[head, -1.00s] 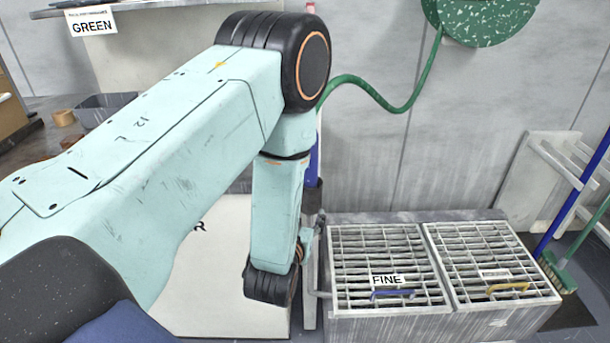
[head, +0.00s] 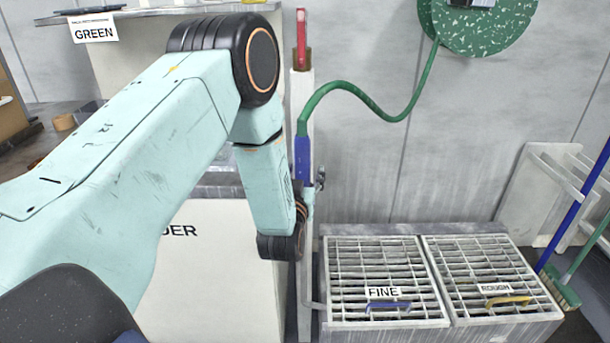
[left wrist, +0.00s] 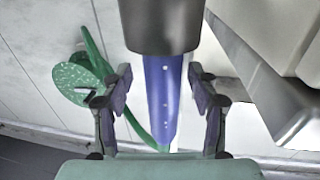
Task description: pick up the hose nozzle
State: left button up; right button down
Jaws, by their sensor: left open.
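The hose nozzle (head: 303,158) is blue and hangs upright by a white post, with a green hose (head: 341,86) running into its top. My left gripper (head: 312,184) is beside the nozzle's lower part, mostly hidden behind my forearm in the head view. In the left wrist view the open fingers (left wrist: 163,98) stand on either side of the blue nozzle (left wrist: 160,82), with gaps on both sides. A dark cylindrical piece (left wrist: 160,28) shows at the nozzle's wide end. My right gripper is not in view.
A green speckled reel (head: 478,18) is on the wall. A bin with two grates (head: 385,260), labelled FINE and ROUGH, stands at lower right. A red handle (head: 302,30) tops the white post (head: 301,95). A blue-handled brush leans at the right.

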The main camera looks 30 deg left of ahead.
pick_arm(q)
jog(key=shift+a, duration=0.15)
jog(key=shift+a+f, duration=0.15)
jog(key=shift+a, duration=0.05)
jog(key=c, duration=0.3)
jog(key=shift+d, duration=0.35)
jog(key=c, duration=0.5)
jog(key=shift+a, duration=0.2)
jog(key=shift+c, duration=1.2)
jog(key=shift+d, duration=0.1)
grip_shut()
